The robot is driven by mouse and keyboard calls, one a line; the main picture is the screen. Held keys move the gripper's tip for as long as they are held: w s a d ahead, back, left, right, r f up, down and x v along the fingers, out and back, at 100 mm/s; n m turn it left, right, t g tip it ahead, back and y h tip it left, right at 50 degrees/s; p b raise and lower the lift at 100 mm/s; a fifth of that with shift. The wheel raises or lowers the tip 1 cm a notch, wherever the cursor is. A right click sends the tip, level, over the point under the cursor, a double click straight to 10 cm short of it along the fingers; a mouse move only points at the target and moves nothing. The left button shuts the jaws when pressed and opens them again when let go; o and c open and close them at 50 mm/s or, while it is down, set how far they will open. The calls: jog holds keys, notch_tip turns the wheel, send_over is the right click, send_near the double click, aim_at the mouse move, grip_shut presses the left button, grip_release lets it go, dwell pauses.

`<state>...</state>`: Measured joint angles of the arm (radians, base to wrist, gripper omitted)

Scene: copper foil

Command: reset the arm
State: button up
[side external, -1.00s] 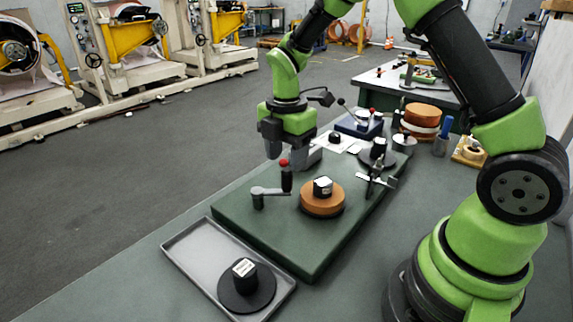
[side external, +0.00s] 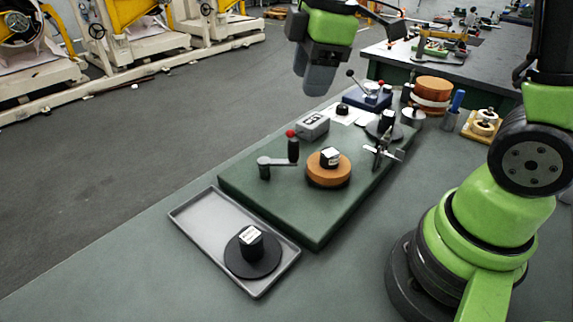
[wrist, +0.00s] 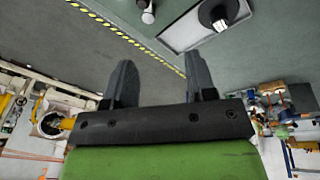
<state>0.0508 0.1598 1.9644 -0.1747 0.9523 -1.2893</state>
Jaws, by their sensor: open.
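My gripper (side external: 318,82) hangs in the air above the far left part of the green work plate in the side external view, clear of everything below it. In the wrist view my gripper (wrist: 160,85) shows two dark fingers spread apart with nothing between them. A copper-coloured roll (side external: 328,172) with a black-and-white knob lies on the green plate (side external: 310,220). A crank handle with a red top (side external: 278,162) stands to its left. A grey box (side external: 313,125) sits behind it on the plate.
A grey tray (side external: 196,213) with a black disc and knob (side external: 252,255) lies at the front left; the tray also shows in the wrist view (wrist: 185,30). A metal clamp (side external: 382,152), a blue device (side external: 368,97) and stacked rolls (side external: 432,90) stand farther back. The air around the gripper is free.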

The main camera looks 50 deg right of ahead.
jog(key=s+a+r+m+t, duration=0.1)
jog(key=s+r+m+t, duration=0.1)
jog(key=s+m, duration=0.5)
jog(key=s+a+r+m+t+y, duration=0.1)
jog(key=s+a+r+m+t, duration=0.1)
jog(key=s+r+m, duration=0.2)
jog(key=s+m, duration=0.3)
jog(key=m, duration=0.1)
jog(key=shift+t, duration=0.4)
